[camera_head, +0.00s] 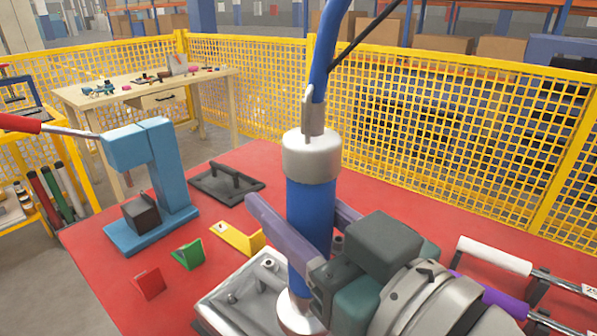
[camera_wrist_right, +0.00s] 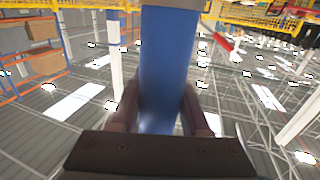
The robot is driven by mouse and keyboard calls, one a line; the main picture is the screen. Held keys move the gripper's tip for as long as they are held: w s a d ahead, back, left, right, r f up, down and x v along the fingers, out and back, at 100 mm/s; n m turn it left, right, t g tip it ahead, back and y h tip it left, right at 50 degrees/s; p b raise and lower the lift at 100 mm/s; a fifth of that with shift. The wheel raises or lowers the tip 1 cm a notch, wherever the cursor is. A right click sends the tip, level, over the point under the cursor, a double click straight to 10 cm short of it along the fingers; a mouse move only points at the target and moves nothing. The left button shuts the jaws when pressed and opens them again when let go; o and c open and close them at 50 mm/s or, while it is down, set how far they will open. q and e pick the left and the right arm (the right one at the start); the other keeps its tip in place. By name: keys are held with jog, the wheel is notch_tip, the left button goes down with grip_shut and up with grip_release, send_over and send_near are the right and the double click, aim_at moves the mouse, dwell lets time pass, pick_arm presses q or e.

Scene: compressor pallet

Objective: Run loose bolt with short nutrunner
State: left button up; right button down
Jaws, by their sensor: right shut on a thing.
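The nutrunner (camera_head: 310,208) is a blue upright cylinder with a silver cap and a silver lower end; a blue hose and a black cable rise from its top. My right gripper (camera_head: 298,212) is shut on its blue body, one purple-grey finger on each side. The wrist view also shows the blue body (camera_wrist_right: 165,65) between the fingers (camera_wrist_right: 160,105). The nutrunner's lower end stands over a grey metal part (camera_head: 245,280) on the red table. A small bolt-like piece (camera_head: 268,263) shows on that part. The nutrunner and gripper hide whatever is under the tool tip. My left gripper is out of view.
The red table (camera_head: 110,250) carries a blue press (camera_head: 165,175), a black plate with handle (camera_head: 226,184), and red (camera_head: 149,284), green (camera_head: 188,253) and yellow (camera_head: 236,238) brackets. White and purple-handled tools (camera_head: 493,254) lie at right. Yellow mesh fence (camera_head: 450,120) stands behind.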

jog(key=shift+f+b, duration=0.3)
jog(key=shift+f, duration=0.45)
dwell(0.4)
jog(key=shift+b, duration=0.3)
jog(key=shift+f, duration=0.1)
dwell(0.9)
jog(key=shift+r+p, duration=2.65)
jog(key=shift+r, duration=0.1)
